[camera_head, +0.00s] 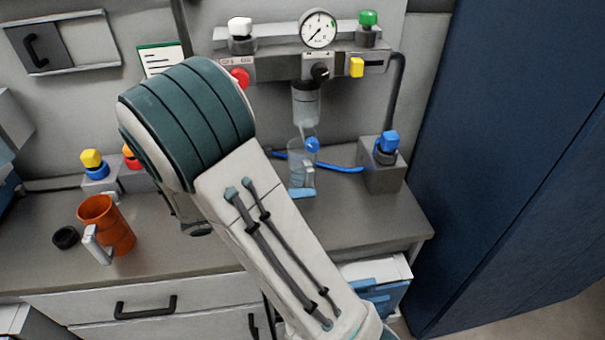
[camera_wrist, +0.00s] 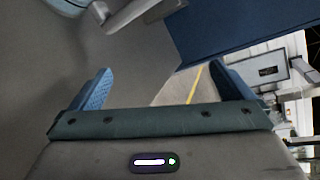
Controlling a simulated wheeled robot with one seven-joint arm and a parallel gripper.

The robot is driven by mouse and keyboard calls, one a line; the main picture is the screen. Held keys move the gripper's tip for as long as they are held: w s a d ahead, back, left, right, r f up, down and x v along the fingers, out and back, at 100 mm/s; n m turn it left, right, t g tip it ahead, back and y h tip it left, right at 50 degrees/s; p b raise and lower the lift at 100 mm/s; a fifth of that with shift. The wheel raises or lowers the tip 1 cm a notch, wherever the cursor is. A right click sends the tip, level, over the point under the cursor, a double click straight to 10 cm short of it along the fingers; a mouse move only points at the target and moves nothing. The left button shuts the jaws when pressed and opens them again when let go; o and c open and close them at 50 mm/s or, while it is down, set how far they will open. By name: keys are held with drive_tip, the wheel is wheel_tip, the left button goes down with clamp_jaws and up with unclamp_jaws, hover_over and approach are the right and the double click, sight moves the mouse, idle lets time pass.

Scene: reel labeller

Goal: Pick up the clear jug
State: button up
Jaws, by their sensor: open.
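The clear jug (camera_head: 297,168) stands on the bench under the gauge unit in the head view.
An orange jug (camera_head: 117,238) and a black ring (camera_head: 66,238) stand on the bench (camera_head: 45,272) at left. A grey block with a blue knob (camera_head: 389,142) and a blue hose stand right of the clear jug. A tall blue cabinet (camera_head: 500,150) borders the bench's right side.

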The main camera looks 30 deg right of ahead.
drive_tip(key=w+a+n+t+h, duration=0.1)
drive_tip(key=n, duration=0.1)
drive_tip(key=w+f+n+t+h, duration=0.1)
drive_tip(key=w+n, duration=0.1)
drive_tip(key=n, duration=0.1)
drive_tip(key=w+a+f+n+t, duration=0.1)
drive_tip(key=n+t, duration=0.1)
drive_tip(key=shift+w+a+f+n+h+b, duration=0.1)
drive_tip(key=shift+w+a+n+h+b, duration=0.2)
drive_tip(key=shift+w+a+n+h, duration=0.1)
drive_tip(key=shift+w+d, duration=0.1)
drive_tip(key=shift+d, duration=0.05)
drive_tip(key=x, duration=0.9)
drive_tip(key=shift+d, duration=0.1)
drive_tip(key=x, duration=0.4)
drive_tip(key=shift+w+d+p, duration=0.1)
drive_tip(key=shift+w+p, duration=0.05)
drive_tip(key=shift+p, duration=0.25)
drive_tip(key=c, duration=0.9)
drive_tip(key=shift+o, duration=0.2)
drive_tip(key=shift+r+p, duration=0.6)
drive_tip(key=shift+p, duration=0.25)
drive_tip(key=shift+r+p, duration=0.2)
drive_tip(key=shift+p, duration=0.1)
